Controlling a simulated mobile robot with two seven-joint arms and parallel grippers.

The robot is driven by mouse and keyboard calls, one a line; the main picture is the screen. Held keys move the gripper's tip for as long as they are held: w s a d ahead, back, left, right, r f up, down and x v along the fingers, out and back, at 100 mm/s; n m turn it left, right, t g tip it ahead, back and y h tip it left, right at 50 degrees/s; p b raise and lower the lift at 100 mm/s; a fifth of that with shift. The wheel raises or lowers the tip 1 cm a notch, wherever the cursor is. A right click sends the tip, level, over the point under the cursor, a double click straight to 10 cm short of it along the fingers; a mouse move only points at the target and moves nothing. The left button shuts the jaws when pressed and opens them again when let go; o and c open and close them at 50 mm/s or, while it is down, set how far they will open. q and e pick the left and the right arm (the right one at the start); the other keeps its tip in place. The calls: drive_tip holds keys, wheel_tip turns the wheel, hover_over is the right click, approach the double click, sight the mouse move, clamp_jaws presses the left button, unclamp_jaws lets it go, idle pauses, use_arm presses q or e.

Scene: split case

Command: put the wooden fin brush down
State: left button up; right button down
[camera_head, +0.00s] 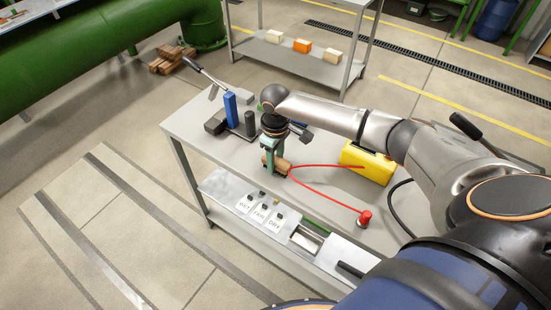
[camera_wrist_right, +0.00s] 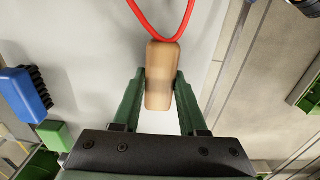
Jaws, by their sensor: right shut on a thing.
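The wooden fin brush shows as a tan wooden block (camera_head: 281,166) at the front part of the grey table. My right gripper (camera_head: 272,163) is over the table and shut on it. In the right wrist view the brush (camera_wrist_right: 161,60) lies between the two green fingers of the gripper (camera_wrist_right: 160,78), which touch its sides. Its underside and any bristles are hidden. I cannot tell whether it touches the tabletop. My left gripper is not in view.
A red cord (camera_head: 322,197) loops beside the brush, towards a red knob (camera_head: 364,217). A yellow case (camera_head: 367,163) stands to the right. A blue brush (camera_wrist_right: 24,95) with black bristles is left in the wrist view.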

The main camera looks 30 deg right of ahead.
drive_tip(key=shift+c, duration=2.2)
unclamp_jaws()
